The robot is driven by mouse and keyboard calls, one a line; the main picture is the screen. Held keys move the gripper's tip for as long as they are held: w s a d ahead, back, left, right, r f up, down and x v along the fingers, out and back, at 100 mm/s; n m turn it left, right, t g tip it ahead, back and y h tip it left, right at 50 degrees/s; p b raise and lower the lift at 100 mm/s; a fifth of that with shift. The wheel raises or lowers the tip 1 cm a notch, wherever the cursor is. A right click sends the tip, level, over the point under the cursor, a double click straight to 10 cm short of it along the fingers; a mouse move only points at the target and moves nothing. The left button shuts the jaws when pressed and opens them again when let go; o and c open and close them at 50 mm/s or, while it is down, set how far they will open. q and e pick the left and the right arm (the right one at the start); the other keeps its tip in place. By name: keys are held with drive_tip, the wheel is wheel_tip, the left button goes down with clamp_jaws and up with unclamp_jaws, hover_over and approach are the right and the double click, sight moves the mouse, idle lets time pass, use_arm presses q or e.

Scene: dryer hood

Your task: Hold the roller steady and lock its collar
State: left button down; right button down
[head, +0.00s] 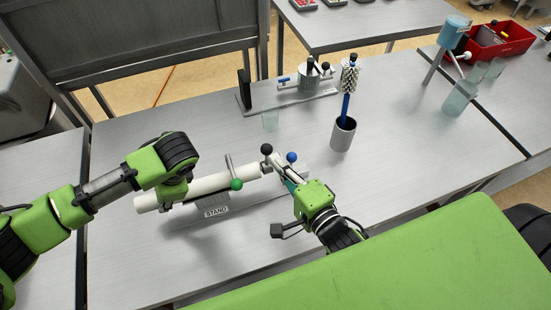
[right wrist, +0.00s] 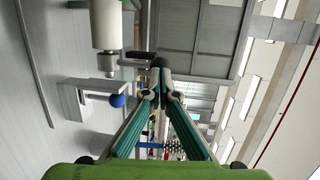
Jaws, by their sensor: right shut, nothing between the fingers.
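The white roller (head: 208,184) lies across the stand (head: 216,211), which bears a "STAND" label. A green ball knob (head: 236,184) sits on a bent bar by the roller. A black ball (head: 267,149) and a blue ball (head: 291,157) are near its right end. In the right wrist view, the roller (right wrist: 105,25) ends in a grey piece; I cannot tell whether this is the collar. My left gripper (head: 174,195) is at the roller's left part, its fingers mostly hidden under the wrist. My right gripper (right wrist: 160,78) is shut and empty beside the roller's right end, near the black ball.
A red crate (head: 500,40) stands at the far right.

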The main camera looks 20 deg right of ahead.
drive_tip(key=shift+w+a+f, duration=0.1)
drive_tip(key=shift+w, duration=0.55)
drive_tip(key=shift+w, duration=0.55)
drive_tip(key=shift+w+g, duration=0.1)
drive_tip(key=shift+g, duration=0.2)
drive_tip(key=shift+a, duration=0.1)
drive_tip(key=r+v, duration=0.1)
drive_tip(key=v, duration=1.3)
use_arm(q)
drive_tip(key=c, duration=1.4)
unclamp_jaws()
